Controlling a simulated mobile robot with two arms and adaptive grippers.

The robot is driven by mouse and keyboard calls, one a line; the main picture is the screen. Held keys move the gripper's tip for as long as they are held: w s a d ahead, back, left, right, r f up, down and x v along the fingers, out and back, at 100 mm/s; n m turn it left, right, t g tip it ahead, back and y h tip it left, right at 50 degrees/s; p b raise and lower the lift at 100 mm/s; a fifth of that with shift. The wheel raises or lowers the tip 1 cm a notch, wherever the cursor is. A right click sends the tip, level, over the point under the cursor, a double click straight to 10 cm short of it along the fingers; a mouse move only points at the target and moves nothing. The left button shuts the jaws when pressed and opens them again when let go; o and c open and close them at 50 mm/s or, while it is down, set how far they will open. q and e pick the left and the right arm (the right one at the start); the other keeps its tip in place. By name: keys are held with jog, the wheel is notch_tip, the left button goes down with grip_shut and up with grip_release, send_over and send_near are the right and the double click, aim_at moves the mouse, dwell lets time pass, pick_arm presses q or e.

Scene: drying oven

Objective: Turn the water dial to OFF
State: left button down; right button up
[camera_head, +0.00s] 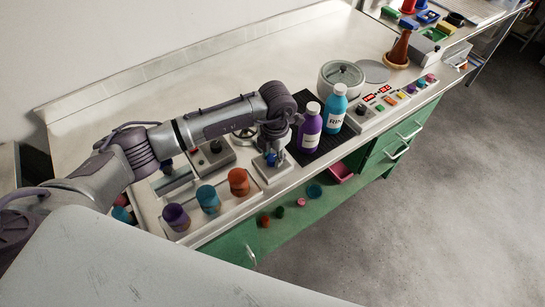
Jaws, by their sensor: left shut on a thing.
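My left arm reaches in from the left. Its gripper (271,155) points down at a small light-coloured box (275,174) near the front edge of the counter. A blue dial (271,160), which looks like the water dial, sits on top of this box. The gripper is shut on the blue dial, and its fingers hide most of it. The dial's marks and its setting are too small and covered to read. My right gripper is not in view.
Purple (310,127) and blue (335,108) bottles stand close to the right of the gripper. Purple, blue and orange cups (238,183) stand to the left. Behind is a grey box with a red knob (215,147). The rear counter (190,90) is clear.

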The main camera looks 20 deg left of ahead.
pick_arm(q)
jog(key=n+b, duration=0.1)
jog(key=n, duration=0.3)
jog(key=shift+n, duration=0.4)
jog(key=n+b, duration=0.1)
jog(key=n, duration=0.3)
jog(key=shift+w+n, duration=0.1)
jog(key=shift+n, duration=0.2)
jog(key=n, duration=0.4)
jog(key=shift+g, duration=0.3)
jog(key=shift+n, duration=2.3)
jog(key=shift+a, duration=0.1)
jog(key=c, duration=0.8)
grip_release()
jog(key=shift+r, duration=0.1)
